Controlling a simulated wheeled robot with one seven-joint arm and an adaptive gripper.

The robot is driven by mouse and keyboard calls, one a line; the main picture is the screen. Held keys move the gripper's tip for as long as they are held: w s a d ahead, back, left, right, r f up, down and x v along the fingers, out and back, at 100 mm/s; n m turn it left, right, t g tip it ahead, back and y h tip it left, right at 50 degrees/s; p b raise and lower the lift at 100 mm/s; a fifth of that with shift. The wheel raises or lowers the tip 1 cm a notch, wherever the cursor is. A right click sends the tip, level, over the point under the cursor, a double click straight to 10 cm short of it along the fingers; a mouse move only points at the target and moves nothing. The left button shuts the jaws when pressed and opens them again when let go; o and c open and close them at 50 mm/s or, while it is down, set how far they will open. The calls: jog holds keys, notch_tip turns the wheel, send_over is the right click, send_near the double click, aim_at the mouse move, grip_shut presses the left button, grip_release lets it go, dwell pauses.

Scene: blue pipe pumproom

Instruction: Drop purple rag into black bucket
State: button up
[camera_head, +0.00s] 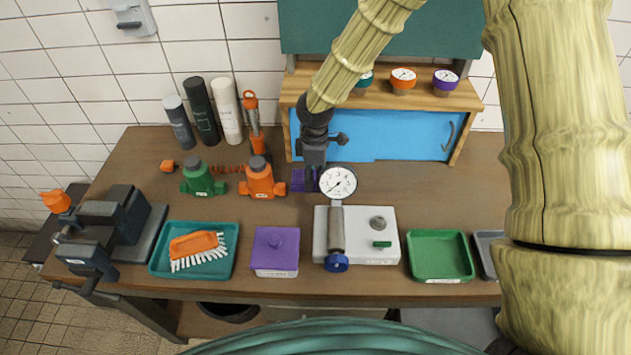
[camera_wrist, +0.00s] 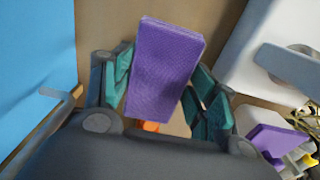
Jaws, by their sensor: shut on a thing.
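The purple rag (camera_wrist: 165,65) is a folded block between the teal finger pads of my gripper (camera_wrist: 162,95) in the wrist view. My gripper (camera_head: 312,180) is shut on it. In the head view only a purple edge of the rag (camera_head: 298,180) shows beside the fingers, behind the pressure gauge. The gripper points down over the back middle of the bench; I cannot tell whether the rag touches the top. The black bucket (camera_head: 228,313) is below the bench's front edge, left of centre, and mostly hidden by the bench.
A blue-backed shelf (camera_head: 400,138) stands behind.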

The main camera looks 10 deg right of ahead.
aim_at(314, 178)
jog(key=f, duration=0.1)
jog(key=a+f+p, duration=0.1)
jog(key=shift+s+a+f, duration=0.1)
jog(key=shift+f, duration=0.4)
jog(key=shift+d+f, duration=0.1)
jog(key=shift+d, duration=0.25)
jog(key=shift+a, duration=0.15)
jog(key=o, duration=1.1)
jog(key=shift+f, duration=0.1)
